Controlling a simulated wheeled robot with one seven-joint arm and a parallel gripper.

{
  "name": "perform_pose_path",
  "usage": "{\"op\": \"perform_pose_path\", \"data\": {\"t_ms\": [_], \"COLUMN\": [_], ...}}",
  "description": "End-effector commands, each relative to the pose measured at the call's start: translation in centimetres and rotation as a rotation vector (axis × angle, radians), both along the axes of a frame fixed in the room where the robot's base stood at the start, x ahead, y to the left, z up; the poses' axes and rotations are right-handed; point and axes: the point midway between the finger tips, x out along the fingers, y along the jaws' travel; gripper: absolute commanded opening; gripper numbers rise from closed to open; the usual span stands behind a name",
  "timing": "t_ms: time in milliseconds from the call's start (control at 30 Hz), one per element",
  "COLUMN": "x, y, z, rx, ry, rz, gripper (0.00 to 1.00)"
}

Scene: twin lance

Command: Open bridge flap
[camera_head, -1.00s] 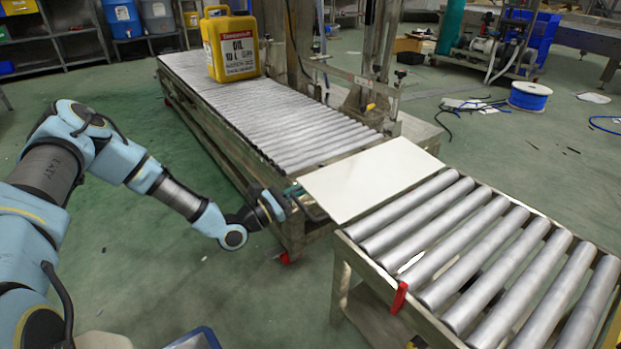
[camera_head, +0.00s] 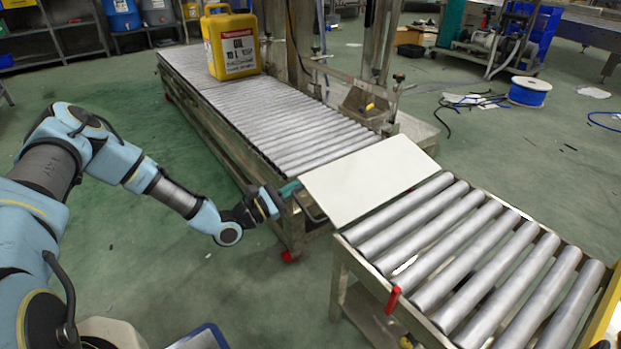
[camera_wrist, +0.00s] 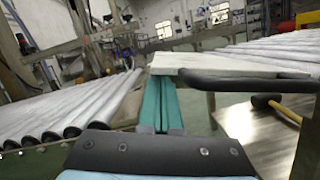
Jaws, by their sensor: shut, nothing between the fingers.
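The bridge flap (camera_head: 370,180) is a pale flat panel. It lies across the gap between the far roller conveyor (camera_head: 290,125) and the near roller conveyor (camera_head: 480,255). In the wrist view the flap (camera_wrist: 205,62) shows edge-on, with a dark bar handle (camera_wrist: 240,78) along its near side. My gripper (camera_head: 292,188) is at the flap's left edge, near the far conveyor's corner. In the wrist view its teal fingers (camera_wrist: 166,100) are together and empty, their tips close under the flap's left corner. I cannot tell whether they touch it.
A yellow oil canister (camera_head: 231,42) stands on the far conveyor. A red lever (camera_head: 393,299) sticks out at the near conveyor's side. A blue cable reel (camera_head: 529,91) stands on the floor at the back right.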

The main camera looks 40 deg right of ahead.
Motion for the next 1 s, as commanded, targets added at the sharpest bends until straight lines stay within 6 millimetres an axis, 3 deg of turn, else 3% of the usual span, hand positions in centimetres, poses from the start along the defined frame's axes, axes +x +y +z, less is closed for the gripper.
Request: {"op": "perform_pose_path", "data": {"t_ms": [400,767,1000], "x": [1.1,1.2,0.0], "y": [7.5,9.1,10.5], "z": [-1.6,-2.1,-0.7], "rx": [0.0,0.001,0.065], "ry": [0.001,-0.001,-0.092], "rz": [0.002,-0.002,-0.129], "gripper": [0.0,0.0,0.0]}}
